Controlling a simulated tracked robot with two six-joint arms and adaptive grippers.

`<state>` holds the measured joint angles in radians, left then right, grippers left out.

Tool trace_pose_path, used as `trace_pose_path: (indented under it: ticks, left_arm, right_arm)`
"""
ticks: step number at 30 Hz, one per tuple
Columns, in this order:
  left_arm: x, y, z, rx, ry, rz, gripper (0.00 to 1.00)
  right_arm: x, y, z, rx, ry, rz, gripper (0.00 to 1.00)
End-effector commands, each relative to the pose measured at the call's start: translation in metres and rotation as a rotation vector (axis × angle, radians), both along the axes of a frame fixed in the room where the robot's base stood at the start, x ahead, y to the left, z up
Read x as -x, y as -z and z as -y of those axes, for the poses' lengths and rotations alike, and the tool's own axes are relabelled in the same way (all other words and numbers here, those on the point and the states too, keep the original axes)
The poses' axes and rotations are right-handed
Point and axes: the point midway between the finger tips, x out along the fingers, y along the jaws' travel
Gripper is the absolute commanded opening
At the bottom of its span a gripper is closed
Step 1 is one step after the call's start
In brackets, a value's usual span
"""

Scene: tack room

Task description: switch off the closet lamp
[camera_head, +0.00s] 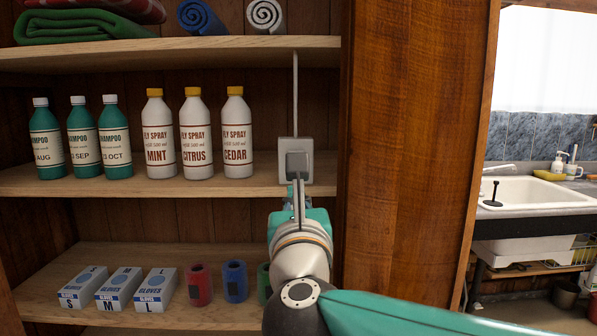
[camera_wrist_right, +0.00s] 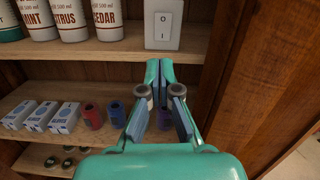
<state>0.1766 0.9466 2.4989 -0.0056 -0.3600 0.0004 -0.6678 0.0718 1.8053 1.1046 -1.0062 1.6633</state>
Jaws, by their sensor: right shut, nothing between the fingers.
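A light grey rocker switch (camera_head: 295,158) is fixed at the right end of the closet's middle shelf, with a thin cable running up from it. It also shows in the right wrist view (camera_wrist_right: 163,25), with a circle mark on the upper half and a short line on the lower half. I cannot tell which half is pressed in. My right gripper (camera_head: 298,186) is shut and empty, its tips just below the switch's lower edge as pictured. The right wrist view shows the closed fingertips (camera_wrist_right: 160,66) below the switch plate; contact is not visible. The lamp and my left gripper are out of view.
Fly spray bottles (camera_head: 196,135) and shampoo bottles (camera_head: 81,140) stand left of the switch. Glove boxes (camera_head: 118,289) and coloured rolls (camera_head: 235,281) sit on the lower shelf. A wooden side panel (camera_head: 415,150) rises to the right, with a sink (camera_head: 535,193) beyond.

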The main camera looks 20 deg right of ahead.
Motion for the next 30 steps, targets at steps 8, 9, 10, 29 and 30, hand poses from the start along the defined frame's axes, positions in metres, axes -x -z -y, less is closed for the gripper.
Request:
trace_pose_path:
  ticks: [8,9,10,29,30]
  left_arm:
    - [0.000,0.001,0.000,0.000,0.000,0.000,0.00]
    - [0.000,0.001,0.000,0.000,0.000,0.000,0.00]
    - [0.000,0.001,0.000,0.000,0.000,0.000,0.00]
    - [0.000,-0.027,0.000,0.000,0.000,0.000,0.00]
    - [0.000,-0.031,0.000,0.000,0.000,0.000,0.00]
  right_arm:
    - [0.008,-0.011,0.004,-0.082,0.002,0.028,0.00]
    - [0.008,-0.010,0.004,-0.081,0.003,0.027,0.00]
    - [0.008,-0.010,0.004,-0.081,0.003,0.027,0.00]
    - [-0.068,-0.022,0.027,-0.074,0.006,0.023,0.00]
    - [-0.076,-0.023,0.029,-0.074,0.007,0.023,0.00]
